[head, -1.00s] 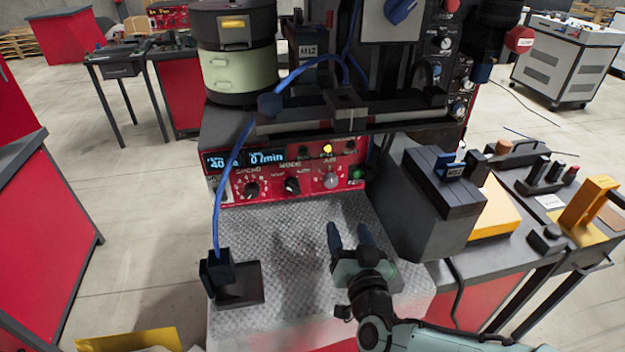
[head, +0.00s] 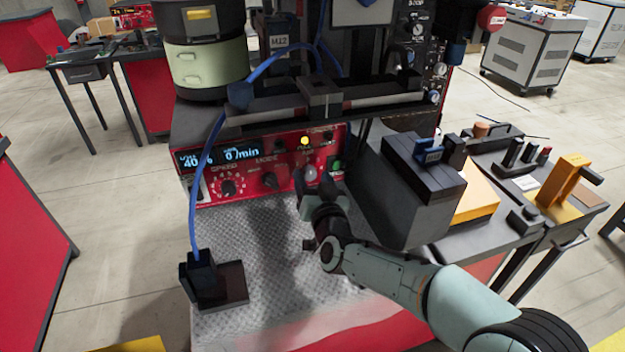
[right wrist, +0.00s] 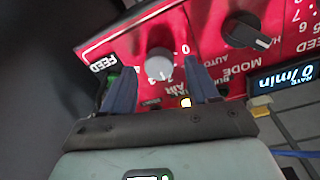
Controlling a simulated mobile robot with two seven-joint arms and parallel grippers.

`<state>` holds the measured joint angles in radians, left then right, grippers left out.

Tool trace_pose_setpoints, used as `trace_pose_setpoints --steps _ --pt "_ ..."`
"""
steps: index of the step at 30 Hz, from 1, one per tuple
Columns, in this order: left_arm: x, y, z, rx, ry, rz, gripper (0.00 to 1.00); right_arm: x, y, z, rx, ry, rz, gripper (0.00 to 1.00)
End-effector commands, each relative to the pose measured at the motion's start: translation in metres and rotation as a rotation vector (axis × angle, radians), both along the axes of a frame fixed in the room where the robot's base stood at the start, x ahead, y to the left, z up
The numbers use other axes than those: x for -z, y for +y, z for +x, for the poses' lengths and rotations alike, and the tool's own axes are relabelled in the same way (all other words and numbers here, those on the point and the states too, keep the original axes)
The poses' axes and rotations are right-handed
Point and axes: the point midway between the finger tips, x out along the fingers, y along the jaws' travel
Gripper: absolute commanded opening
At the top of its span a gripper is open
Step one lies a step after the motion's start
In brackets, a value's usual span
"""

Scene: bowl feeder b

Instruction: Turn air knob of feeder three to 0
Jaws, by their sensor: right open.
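The feeder has a red control panel (head: 255,165) with a lit display (head: 215,156). Its grey air knob (head: 310,174) is on the right part of the panel, beside the green feed button (head: 336,164). The right wrist view shows the air knob (right wrist: 159,65) upside down, between and beyond the fingertips. My right gripper (head: 314,180) is open in front of the panel; in the right wrist view its two blue fingers (right wrist: 163,85) stand either side of the knob, with no clear contact. Which number the knob points to is not clear. My left gripper is not in view.
A black mode knob (head: 269,180) and a speed knob (head: 228,188) sit left of the air knob. A dark grey box (head: 415,200) stands close to the right of my right gripper. A blue cable runs down to a black block (head: 205,280) on the metal plate.

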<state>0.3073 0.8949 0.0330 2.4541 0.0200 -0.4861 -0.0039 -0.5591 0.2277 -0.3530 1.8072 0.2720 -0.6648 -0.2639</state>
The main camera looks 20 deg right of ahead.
Motion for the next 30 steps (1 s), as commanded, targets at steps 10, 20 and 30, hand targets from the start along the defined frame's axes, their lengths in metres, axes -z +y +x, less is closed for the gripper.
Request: trace_pose_setpoints --steps 10,20,30 --pt "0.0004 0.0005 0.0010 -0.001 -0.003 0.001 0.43 0.0000 -0.0002 0.0053 0.000 0.001 0.000 0.60" --pt "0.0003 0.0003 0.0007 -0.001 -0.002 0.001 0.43 -0.0002 -0.0002 0.0051 0.000 0.000 -0.001 0.04" --pt "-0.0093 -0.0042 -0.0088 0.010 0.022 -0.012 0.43 -0.0013 0.0005 0.0050 -0.001 -0.003 -0.089 0.04"
